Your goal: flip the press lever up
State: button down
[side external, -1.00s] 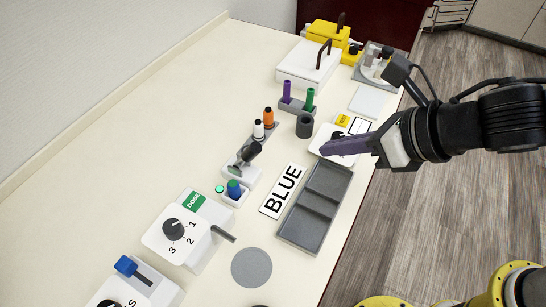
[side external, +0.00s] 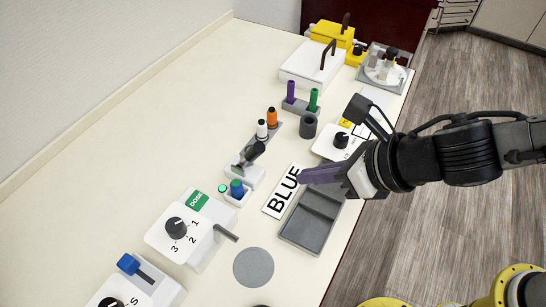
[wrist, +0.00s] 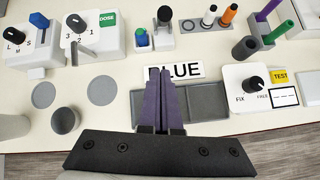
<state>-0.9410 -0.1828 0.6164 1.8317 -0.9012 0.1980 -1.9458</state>
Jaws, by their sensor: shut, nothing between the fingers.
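No part is labelled as a press. A small white unit (side external: 243,176) near the middle of the counter carries a tilted dark lever-like arm (side external: 255,152), whose black end also shows at the top of the wrist view (wrist: 164,14). A white DOSE box (side external: 190,232) has a grey lever (side external: 226,233) sticking out of its side; it shows in the wrist view too (wrist: 82,47). I cannot tell which is the press lever. My gripper (side external: 303,175) is shut and empty, over the BLUE card and grey tray, apart from both levers. Its purple fingers lie together in the wrist view (wrist: 160,84).
The BLUE card (side external: 279,199) and grey two-part tray (side external: 311,226) lie below my gripper. A FIX/FREE knob unit (wrist: 251,84) is to their right in the wrist view. A marker rack (side external: 264,131) and pen holder (side external: 300,107) stand behind. The counter's left side is clear.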

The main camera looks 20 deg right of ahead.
aim_at(250, 155)
jog(key=x, duration=0.6)
jog(key=shift+w+a+f, duration=0.1)
jog(key=shift+w+f, duration=0.05)
jog(key=shift+f, duration=0.05)
jog(key=shift+w+a+r, duration=0.45)
jog(key=shift+w+r, duration=0.1)
jog(key=shift+w, duration=0.15)
jog(key=shift+w+a+r, duration=0.45)
jog(key=shift+w+r, duration=0.1)
jog(key=shift+w, duration=0.15)
